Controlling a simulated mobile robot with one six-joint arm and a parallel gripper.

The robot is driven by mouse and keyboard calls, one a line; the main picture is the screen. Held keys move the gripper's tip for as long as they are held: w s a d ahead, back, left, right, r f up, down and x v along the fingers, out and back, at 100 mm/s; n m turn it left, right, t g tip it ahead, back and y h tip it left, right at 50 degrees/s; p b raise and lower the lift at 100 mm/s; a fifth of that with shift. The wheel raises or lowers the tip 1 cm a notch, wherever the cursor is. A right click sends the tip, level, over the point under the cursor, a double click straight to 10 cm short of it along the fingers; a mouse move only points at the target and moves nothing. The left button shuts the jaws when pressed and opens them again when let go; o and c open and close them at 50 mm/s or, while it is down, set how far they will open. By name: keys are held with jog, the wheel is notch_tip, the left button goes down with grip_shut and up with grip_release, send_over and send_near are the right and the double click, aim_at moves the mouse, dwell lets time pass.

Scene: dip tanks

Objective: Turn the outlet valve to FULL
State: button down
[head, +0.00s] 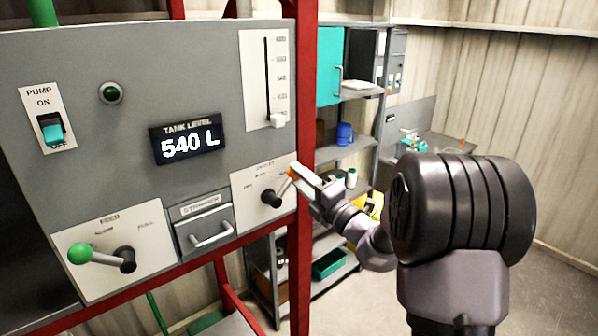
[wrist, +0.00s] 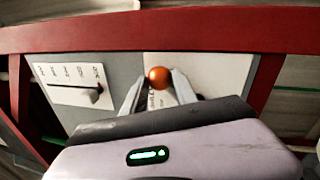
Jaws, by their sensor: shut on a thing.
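The outlet valve (head: 270,198) is on the lower right of the grey control panel, on a white plate with small lettering that I cannot read clearly. Its lever runs up and to the right from a dark hub and ends in an orange knob (wrist: 159,77). My gripper (head: 294,174) reaches the lever's end from the right. In the wrist view my gripper (wrist: 157,84) has one finger on each side of the knob and is shut on it. In the head view the fingers partly hide the knob.
On the same panel are the feed valve's green knob (head: 79,253), a strainer drawer (head: 203,228), a pump switch (head: 52,130), a tank level display reading 540 L (head: 187,139) and a slider gauge (head: 268,80). A red post (head: 303,100) stands right of the panel; shelves (head: 345,150) stand behind.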

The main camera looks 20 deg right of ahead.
jog(key=shift+f, duration=0.15)
dwell(0.3)
jog(key=c, duration=1)
grip_release()
jog(key=b+v, duration=0.5)
jog(key=v, duration=1.2)
jog(key=shift+s, duration=0.25)
jog(key=shift+w, duration=0.1)
